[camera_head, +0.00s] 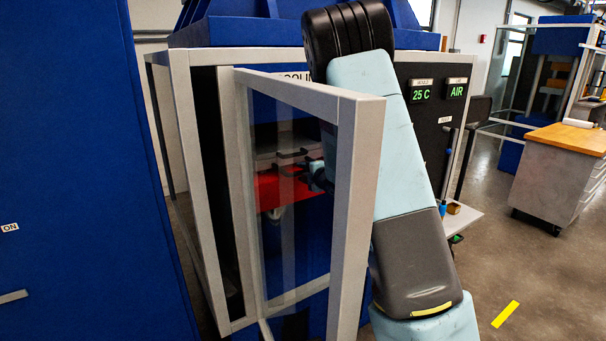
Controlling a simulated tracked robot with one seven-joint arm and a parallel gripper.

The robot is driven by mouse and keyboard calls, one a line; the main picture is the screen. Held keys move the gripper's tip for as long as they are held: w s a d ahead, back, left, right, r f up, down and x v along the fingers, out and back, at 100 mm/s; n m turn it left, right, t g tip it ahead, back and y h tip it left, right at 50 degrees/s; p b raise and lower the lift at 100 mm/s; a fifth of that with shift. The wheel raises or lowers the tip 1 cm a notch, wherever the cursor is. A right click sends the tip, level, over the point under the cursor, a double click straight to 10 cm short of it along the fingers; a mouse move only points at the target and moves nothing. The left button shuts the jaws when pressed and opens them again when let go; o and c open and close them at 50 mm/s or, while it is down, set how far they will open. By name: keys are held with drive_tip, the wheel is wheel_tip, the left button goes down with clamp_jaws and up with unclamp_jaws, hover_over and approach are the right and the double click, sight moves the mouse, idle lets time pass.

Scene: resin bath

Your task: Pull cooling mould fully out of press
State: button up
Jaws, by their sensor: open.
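The press is a blue machine in a pale frame (182,120), with a glazed door (362,160) standing open towards me. Through the glass I see a grey block with dark handles, which looks like the cooling mould (266,161), inside the press. A red plate or tray (270,190) lies just below and in front of it. My gripper (312,174) shows dimly through the glass, at the right end of the red part and close to the handles. It is open. The door frame and my arm hide part of it, and I cannot tell whether it touches the handle.
The open door stands between my camera and the mould, close beside my arm. A dark panel (423,140) reads 25 C and AIR. A blue cabinet (80,180) fills the left.

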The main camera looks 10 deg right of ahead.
drive_tip(key=shift+c, duration=0.2)
clamp_jaws()
drive_tip(key=shift+f, duration=0.1)
